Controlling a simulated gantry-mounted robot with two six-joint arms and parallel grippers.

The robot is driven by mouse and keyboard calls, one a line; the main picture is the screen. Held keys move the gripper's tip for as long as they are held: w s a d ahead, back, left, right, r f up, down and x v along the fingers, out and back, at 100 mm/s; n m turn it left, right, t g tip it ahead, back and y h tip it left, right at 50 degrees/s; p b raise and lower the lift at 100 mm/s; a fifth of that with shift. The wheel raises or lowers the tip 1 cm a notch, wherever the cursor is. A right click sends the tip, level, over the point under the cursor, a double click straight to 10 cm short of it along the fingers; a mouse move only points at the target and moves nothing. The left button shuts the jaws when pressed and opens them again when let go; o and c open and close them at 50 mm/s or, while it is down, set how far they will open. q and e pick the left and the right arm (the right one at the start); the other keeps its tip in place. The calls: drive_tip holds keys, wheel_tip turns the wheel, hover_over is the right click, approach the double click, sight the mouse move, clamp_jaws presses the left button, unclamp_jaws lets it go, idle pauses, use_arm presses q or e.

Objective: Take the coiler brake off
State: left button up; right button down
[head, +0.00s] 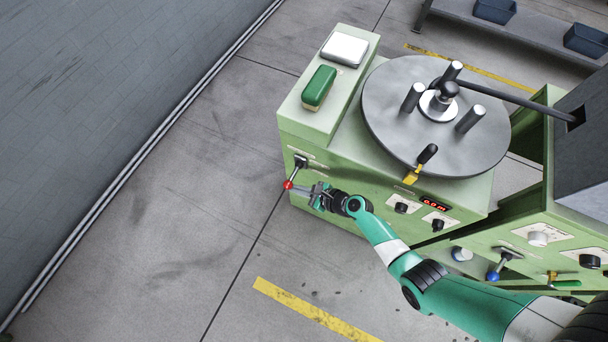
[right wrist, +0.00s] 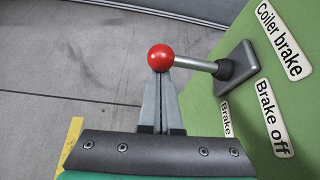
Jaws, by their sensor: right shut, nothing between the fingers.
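The coiler brake lever has a red ball knob (head: 288,185) on a metal rod and sits on the left of the green coiler's front panel. In the right wrist view the red knob (right wrist: 160,57) stands out from a dark square mount (right wrist: 238,66). A "Coiler brake" label (right wrist: 279,40) and a "Brake off" label (right wrist: 273,117) are beside it, with another "Brake" label partly hidden by my gripper. My right gripper (head: 299,190) is shut and empty, its fingertips (right wrist: 161,80) right at the knob. I cannot tell whether they touch it. My left gripper is not in view.
A lever with a blue knob (head: 493,276) is on the neighbouring machine at right. The floor left of the coiler is clear.

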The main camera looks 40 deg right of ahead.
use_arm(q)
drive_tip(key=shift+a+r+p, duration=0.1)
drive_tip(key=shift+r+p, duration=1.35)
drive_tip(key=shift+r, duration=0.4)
use_arm(e)
drive_tip(key=shift+w+r, duration=0.1)
drive_tip(key=shift+r, duration=1.3)
use_arm(q)
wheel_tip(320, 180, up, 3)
drive_tip(key=p, duration=0.2)
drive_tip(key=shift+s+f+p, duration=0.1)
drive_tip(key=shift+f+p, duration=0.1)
drive_tip(key=shift+p, duration=0.15)
use_arm(e)
drive_tip(key=s+d+r, duration=0.1)
drive_tip(key=s+d, duration=0.3)
drive_tip(key=s, duration=0.4)
drive_tip(key=shift+s, duration=0.35)
